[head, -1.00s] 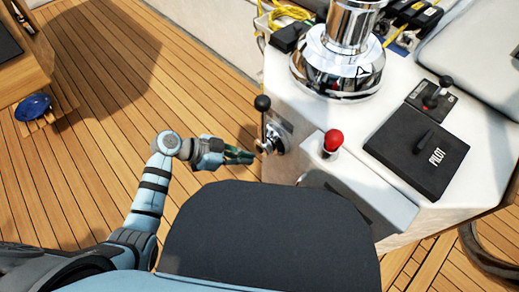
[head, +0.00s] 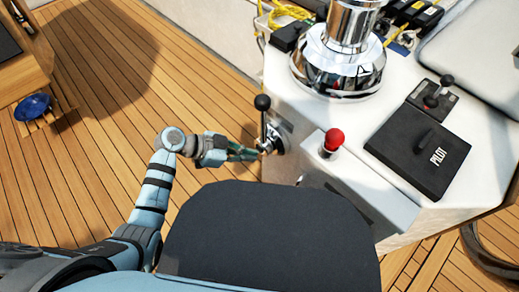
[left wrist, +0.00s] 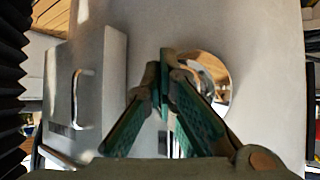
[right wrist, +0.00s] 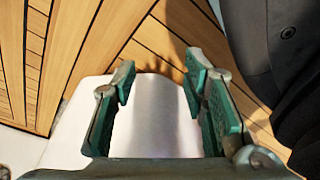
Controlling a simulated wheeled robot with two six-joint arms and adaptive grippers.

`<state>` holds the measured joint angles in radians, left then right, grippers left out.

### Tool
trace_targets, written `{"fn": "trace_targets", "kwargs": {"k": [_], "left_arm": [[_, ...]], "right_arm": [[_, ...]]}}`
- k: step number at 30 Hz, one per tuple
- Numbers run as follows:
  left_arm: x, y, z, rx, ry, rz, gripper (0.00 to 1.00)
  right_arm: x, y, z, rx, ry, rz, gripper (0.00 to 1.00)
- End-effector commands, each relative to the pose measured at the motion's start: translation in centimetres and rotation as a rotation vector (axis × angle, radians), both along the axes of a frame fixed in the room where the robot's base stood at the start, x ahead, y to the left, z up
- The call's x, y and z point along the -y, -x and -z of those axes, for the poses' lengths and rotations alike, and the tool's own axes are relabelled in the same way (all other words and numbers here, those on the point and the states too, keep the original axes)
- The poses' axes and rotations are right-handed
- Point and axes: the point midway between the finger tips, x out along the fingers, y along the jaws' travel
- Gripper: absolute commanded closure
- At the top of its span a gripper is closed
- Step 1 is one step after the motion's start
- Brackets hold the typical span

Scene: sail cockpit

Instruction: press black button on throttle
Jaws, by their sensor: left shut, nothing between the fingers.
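The throttle is a black-knobbed lever (head: 262,103) on a round chrome base (head: 279,135), on the side of the white console. My left gripper (head: 262,153) is shut and empty, with its tips at the lower part of the throttle base. In the left wrist view the shut fingertips (left wrist: 161,68) are in front of the chrome disc (left wrist: 215,82), overlapping its left side. Contact cannot be told. I cannot make out the black button in any view. My right gripper (right wrist: 158,80) is open and empty; it is outside the head view.
A red-knobbed lever (head: 333,140) stands on the console (head: 300,105) right of the throttle. A black PILOT box (head: 415,150) and a small lever panel (head: 433,97) are farther right. A chrome pedestal (head: 340,65) stands behind. Wooden deck (head: 180,90) is open to the left.

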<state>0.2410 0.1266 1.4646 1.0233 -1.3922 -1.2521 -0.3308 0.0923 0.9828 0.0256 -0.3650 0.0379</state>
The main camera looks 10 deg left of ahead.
Motion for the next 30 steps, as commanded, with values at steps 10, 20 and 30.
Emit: {"fn": "trace_targets", "kwargs": {"k": [10, 20, 30], "left_arm": [[0.3, -0.4, 0.0, 0.000, 0.000, 0.000, 1.00], [0.4, -0.5, 0.0, 0.001, 0.001, 0.001, 1.00], [-0.4, 0.5, -0.2, 0.000, -0.001, 0.001, 1.00]], "right_arm": [[-1.0, 0.0, 0.3, 0.000, -0.015, 0.006, 0.60], [-0.8, 0.0, 0.3, 0.001, -0.013, 0.005, 0.60], [0.0, 0.0, -0.5, 0.001, 0.000, 0.000, 0.60]]}}
